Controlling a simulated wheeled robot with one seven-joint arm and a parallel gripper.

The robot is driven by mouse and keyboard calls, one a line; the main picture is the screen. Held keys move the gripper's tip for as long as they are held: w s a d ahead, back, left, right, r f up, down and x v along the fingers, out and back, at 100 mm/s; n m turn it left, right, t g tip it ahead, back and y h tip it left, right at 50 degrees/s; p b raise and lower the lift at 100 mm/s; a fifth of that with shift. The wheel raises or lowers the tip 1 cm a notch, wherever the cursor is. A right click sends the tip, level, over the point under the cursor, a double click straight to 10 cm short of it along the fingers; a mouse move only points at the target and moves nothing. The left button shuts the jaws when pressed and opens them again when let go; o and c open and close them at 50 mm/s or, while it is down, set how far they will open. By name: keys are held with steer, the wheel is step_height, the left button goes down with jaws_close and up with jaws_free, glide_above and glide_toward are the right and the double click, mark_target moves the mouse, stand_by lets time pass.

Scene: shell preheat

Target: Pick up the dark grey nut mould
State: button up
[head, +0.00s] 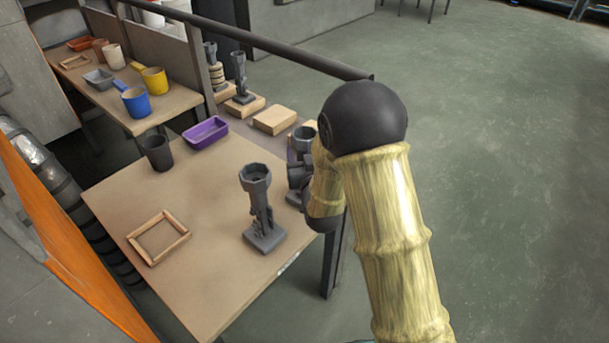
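A dark grey mould (257,205) stands upright near the right edge of the near table. It has a hexagonal, nut-shaped cup on top, a narrow jointed stem and a square foot. A second dark grey piece (303,140) with a similar cup stands just behind it to the right, partly hidden by my bent arm. I cannot tell which of them is the nut mould. My arm hangs over the table's right edge. My gripper is not visible, so its state does not show.
The near table (190,270) also holds a wooden frame (158,238), a dark cup (157,153) and a purple tray (205,132). Behind are wooden blocks (274,120) and similar grey pieces (239,75). A dark rail (270,45) runs above. Open floor lies right.

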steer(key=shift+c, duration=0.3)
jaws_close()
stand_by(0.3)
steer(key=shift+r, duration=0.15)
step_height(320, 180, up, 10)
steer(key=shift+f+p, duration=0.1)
steer(key=shift+p, duration=0.85)
